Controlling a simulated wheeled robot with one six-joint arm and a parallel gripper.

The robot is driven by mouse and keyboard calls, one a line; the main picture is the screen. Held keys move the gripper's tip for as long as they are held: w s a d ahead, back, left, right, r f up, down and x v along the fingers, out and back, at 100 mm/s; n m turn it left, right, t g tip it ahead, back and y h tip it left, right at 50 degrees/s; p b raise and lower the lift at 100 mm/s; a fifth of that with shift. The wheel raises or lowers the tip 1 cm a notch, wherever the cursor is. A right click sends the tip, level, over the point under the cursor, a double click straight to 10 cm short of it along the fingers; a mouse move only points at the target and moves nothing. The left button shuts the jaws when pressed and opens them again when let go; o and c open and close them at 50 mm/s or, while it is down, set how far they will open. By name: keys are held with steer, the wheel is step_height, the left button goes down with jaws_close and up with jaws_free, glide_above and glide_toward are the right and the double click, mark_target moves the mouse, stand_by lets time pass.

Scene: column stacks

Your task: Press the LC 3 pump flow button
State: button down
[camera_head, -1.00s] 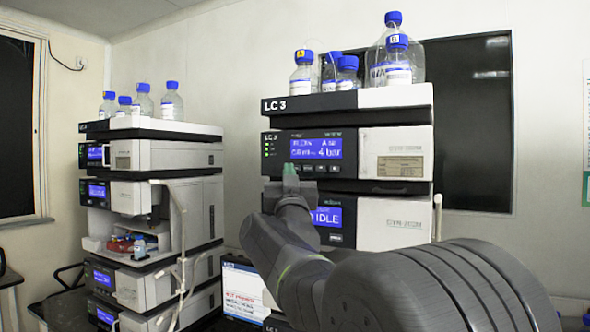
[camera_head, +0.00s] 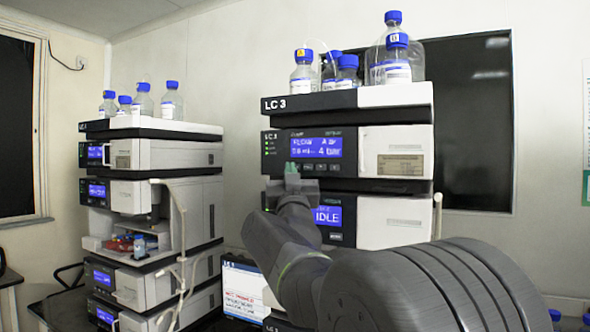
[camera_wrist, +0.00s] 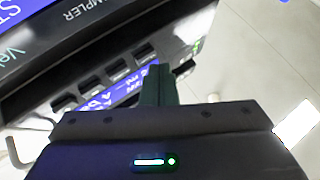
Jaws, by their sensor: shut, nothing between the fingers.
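The LC 3 pump (camera_head: 284,150) is a dark-fronted module under the LC 3 top tray. Its blue display (camera_head: 316,147) reads FLOW and 4 bar. A row of small dark buttons (camera_head: 321,167) lies just below the display. My gripper (camera_head: 292,168) is shut and empty, its green fingertips in front of the left end of that row. They hide what lies behind them, and I cannot tell whether they touch the panel. In the wrist view the shut fingers (camera_wrist: 157,72) overlap a blue screen (camera_wrist: 125,91), with small buttons (camera_wrist: 118,73) beside it.
Below the pump is another module with a blue IDLE display (camera_head: 327,215), partly covered by my arm. Blue-capped bottles (camera_head: 303,72) stand on top of the LC 3 stack. A second stack (camera_head: 181,155) stands at left, with a laptop screen (camera_head: 241,289) low between them.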

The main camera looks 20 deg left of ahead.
steer(key=shift+w, duration=0.5)
stand_by(0.7)
steer(key=shift+s, duration=0.85)
steer(key=shift+s, duration=0.1)
steer(key=s, duration=0.4)
steer(key=shift+s+a, duration=0.25)
steer(key=shift+s, duration=0.15)
stand_by(0.5)
